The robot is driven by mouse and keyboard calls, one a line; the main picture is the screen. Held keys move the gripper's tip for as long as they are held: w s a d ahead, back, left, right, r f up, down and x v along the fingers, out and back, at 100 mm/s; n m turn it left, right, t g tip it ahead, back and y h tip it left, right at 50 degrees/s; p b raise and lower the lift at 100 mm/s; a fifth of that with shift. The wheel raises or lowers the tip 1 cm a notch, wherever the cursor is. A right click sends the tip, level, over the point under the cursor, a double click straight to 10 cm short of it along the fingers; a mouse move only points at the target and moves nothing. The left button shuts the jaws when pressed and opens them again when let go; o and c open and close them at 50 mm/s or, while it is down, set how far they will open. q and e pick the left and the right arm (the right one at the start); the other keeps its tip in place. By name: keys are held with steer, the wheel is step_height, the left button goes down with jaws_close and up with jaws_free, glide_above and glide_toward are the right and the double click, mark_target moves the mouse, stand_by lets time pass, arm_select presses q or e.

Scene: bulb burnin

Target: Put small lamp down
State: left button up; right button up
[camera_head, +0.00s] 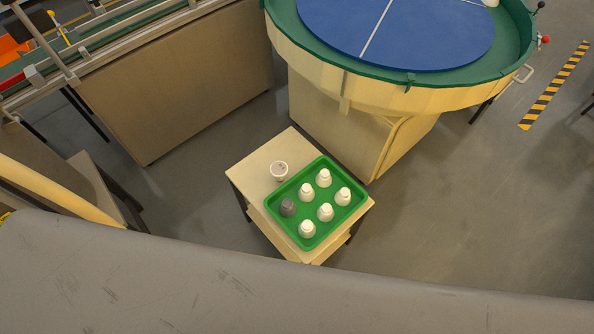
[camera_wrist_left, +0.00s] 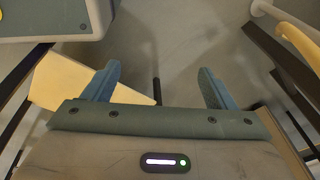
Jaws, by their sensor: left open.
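A green tray (camera_head: 354,208) on a small wooden table (camera_head: 255,168) holds several small white lamps, one of them a white lamp (camera_head: 324,179) at its far side. I cannot tell which of these is the small lamp the task names. My left gripper (camera_wrist_left: 158,86) is open in the left wrist view, with nothing between its fingers. It is outside the head view. My right gripper is in neither view.
A round blue-topped table (camera_head: 400,30) with a green rim stands behind. A wooden cabinet (camera_head: 180,85) and conveyor are at upper left. Grey floor (camera_head: 470,200) is clear at right.

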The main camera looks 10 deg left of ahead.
arm_select(q)
steer(key=w+d+r+b, duration=0.1)
steer(key=w+d+r, duration=0.1)
steer(key=w+r, duration=0.6)
step_height(320, 180, up, 19)
steer(key=n+g+b, duration=0.2)
steer(key=n+b, duration=0.1)
steer(key=n, duration=0.5)
glide_above(279, 169)
steer(key=s, duration=0.1)
steer(key=shift+s+a+r+h, duration=0.1)
steer(key=shift+a+h, duration=0.15)
steer(key=shift+h, duration=0.15)
steer(key=shift+d+n, duration=0.15)
steer(key=shift+n, duration=0.15)
steer(key=f, duration=0.5)
steer(key=shift+w+f, duration=0.2)
steer(key=f, duration=0.4)
steer(key=shift+w+d+f, duration=0.15)
steer(key=shift+w+f, duration=0.25)
steer(key=shift+f, duration=0.2)
steer(key=c, duration=0.9)
steer(key=shift+c, duration=1.3)
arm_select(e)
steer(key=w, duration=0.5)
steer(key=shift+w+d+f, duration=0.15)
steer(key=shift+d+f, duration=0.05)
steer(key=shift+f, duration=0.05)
